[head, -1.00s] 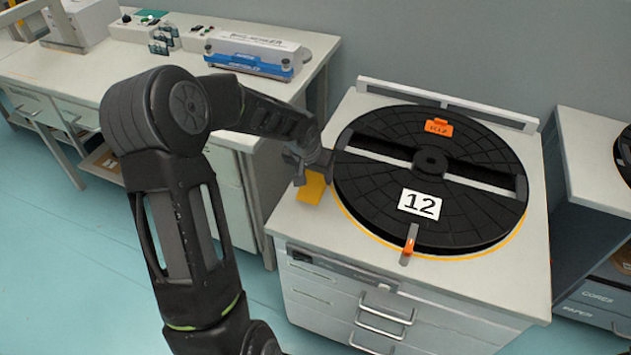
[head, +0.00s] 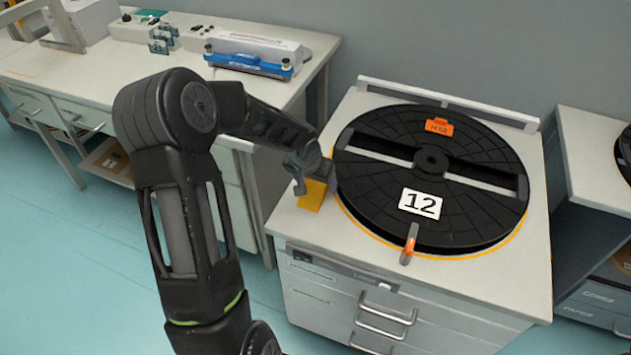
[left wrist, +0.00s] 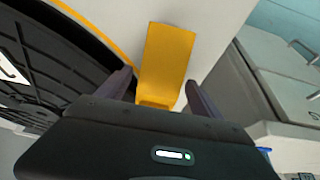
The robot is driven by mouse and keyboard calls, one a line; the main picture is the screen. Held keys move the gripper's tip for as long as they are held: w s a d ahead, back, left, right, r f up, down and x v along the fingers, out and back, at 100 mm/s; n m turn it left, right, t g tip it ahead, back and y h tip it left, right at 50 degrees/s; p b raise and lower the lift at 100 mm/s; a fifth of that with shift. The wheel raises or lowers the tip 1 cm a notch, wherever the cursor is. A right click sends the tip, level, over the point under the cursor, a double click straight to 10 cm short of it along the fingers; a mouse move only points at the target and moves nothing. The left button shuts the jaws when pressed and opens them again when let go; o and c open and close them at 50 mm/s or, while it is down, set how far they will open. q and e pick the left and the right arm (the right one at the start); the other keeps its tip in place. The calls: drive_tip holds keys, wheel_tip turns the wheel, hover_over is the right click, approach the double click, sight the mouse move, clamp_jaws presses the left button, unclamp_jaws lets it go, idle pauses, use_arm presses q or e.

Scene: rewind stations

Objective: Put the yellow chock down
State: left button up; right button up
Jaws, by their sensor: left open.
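The yellow chock (head: 313,196) rests on the light cabinet top, just left of the large black reel. My left gripper (head: 309,178) is right at the chock, over its far end. In the left wrist view the chock (left wrist: 167,58) lies between the two spread fingers (left wrist: 158,92), with a gap showing on each side. The gripper is open. The chock's end nearest the palm is partly hidden by the gripper body. My right gripper is not in these views.
The black reel (head: 430,205) with a label reading 12 fills most of the cabinet top (head: 310,225). An orange-handled part (head: 410,243) sits at its front edge. A bench (head: 80,70) with a blue-edged device (head: 250,62) stands behind my left arm.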

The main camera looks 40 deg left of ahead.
use_arm(q)
drive_tip(key=shift+r, duration=0.1)
drive_tip(key=shift+r, duration=0.15)
drive_tip(key=v, duration=1.1)
drive_tip(key=shift+r+p, duration=0.4)
drive_tip(key=shift+p, duration=0.05)
drive_tip(key=shift+s, duration=0.15)
drive_tip(key=shift+c, duration=0.6)
